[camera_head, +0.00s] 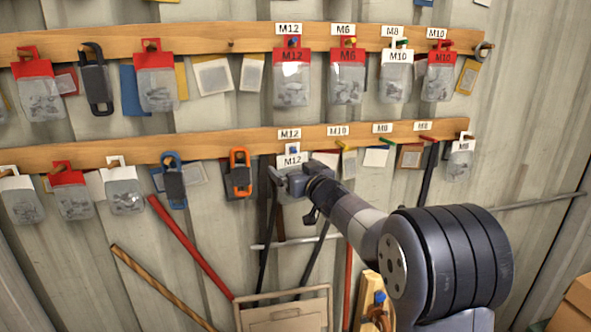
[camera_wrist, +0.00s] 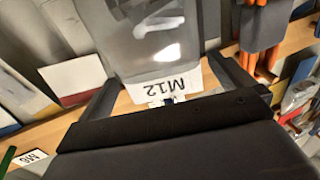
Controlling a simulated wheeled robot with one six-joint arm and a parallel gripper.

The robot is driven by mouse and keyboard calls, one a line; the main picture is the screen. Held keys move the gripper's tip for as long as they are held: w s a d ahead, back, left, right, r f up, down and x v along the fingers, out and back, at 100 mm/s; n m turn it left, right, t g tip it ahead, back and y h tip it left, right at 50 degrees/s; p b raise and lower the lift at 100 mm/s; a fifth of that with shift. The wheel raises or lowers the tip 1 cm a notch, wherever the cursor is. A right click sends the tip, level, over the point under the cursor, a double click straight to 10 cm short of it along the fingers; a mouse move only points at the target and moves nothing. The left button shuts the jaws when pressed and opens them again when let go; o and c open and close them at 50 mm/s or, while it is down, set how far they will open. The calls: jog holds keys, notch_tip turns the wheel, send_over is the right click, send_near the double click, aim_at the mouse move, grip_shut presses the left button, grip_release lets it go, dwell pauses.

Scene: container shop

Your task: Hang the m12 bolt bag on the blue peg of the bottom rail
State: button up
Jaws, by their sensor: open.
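The M12 bolt bag (camera_head: 292,161), a clear bag with a white header, hangs at the blue peg (camera_head: 293,148) of the bottom rail (camera_head: 220,145), under the M12 label. In the wrist view the bag (camera_wrist: 165,88) appears upside down, and the blue peg (camera_wrist: 168,101) shows at its header. My gripper (camera_head: 285,180) is in front of the bag and hides part of its clear body. In the wrist view my gripper (camera_wrist: 165,85) is open, with a finger on each side of the header and gaps between. Whether the header's hole is fully around the peg is hard to see.
The top rail (camera_head: 210,43) holds several bags, including a red-headed M12 bag (camera_head: 291,75). Yellow (camera_head: 340,145), green (camera_head: 386,139) and red (camera_head: 431,139) pegs lie to the right on the bottom rail. An orange-and-black item (camera_head: 240,173) hangs close on the left.

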jog(key=b+v, duration=0.2)
jog(key=v, duration=0.8)
jog(key=shift+s+d+b, duration=0.2)
jog(key=shift+s+b, duration=0.15)
jog(key=shift+b, duration=0.05)
jog(key=shift+w, duration=0.1)
jog(key=p+x, duration=0.2)
jog(key=x, duration=0.8)
jog(key=shift+w+a+p, duration=0.2)
jog(key=shift+a+p, duration=0.05)
jog(key=shift+p, duration=0.05)
jog(key=shift+s+d+r, duration=0.2)
jog(key=shift+s+r, duration=0.05)
jog(key=shift+s, duration=0.45)
jog(key=shift+w, duration=0.1)
jog(key=shift+w, duration=0.1)
